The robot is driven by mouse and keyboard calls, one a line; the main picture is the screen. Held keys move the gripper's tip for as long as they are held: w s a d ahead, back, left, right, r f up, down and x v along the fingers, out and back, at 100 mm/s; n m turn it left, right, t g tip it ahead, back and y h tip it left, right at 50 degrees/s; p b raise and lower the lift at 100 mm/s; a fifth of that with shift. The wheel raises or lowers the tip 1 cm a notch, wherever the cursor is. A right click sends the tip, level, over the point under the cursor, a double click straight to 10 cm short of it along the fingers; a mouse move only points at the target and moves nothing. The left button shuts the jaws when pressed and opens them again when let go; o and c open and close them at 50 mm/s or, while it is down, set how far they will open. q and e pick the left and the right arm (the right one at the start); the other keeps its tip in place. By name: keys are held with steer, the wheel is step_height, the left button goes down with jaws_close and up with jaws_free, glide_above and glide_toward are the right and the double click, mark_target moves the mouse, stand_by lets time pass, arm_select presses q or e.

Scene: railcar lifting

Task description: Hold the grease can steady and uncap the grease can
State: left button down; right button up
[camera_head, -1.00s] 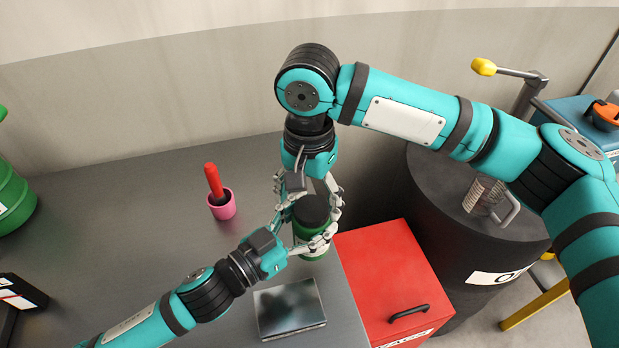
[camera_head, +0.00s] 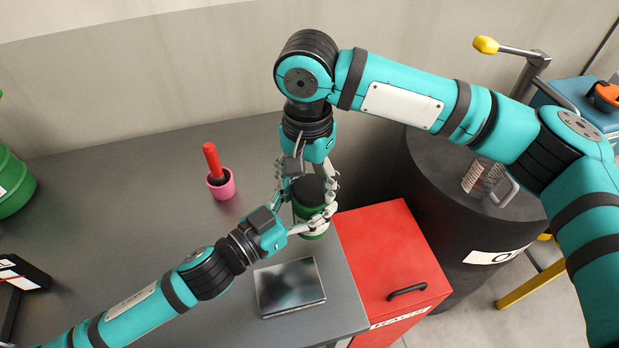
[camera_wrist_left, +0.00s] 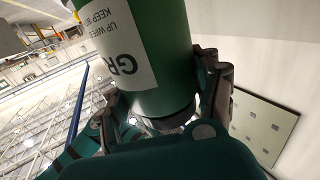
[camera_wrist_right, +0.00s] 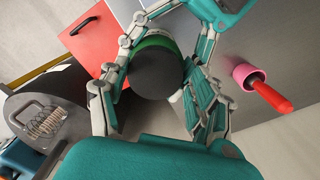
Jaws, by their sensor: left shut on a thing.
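The green grease can (camera_head: 314,232) with its dark round cap (camera_head: 308,188) is near the right edge of the grey table. My left gripper (camera_head: 302,222) is shut on the can's green body from the front left; the left wrist view shows its labelled side (camera_wrist_left: 150,50) between the fingers. My right gripper (camera_head: 308,182) points down from above. Its fingers are spread on either side of the cap, which also shows in the right wrist view (camera_wrist_right: 155,72), with gaps visible there. Whether the can's base touches the table is hidden.
A pink cup (camera_head: 221,187) with a red-handled tool stands behind and left of the can. A flat metallic plate (camera_head: 290,288) lies in front. A red cabinet (camera_head: 388,250) and a dark drum (camera_head: 470,220) stand to the right. The table's left middle is clear.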

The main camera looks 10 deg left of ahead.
steer(key=shift+o, duration=1.1)
steer(key=shift+r, duration=0.15)
step_height(320, 180, up, 4)
steer(key=shift+r, duration=0.25)
steer(key=shift+c, duration=0.2)
steer(key=r, duration=0.3)
steer(key=shift+w+d, duration=0.1)
steer(key=shift+d, duration=0.1)
steer(key=shift+f, duration=3.9)
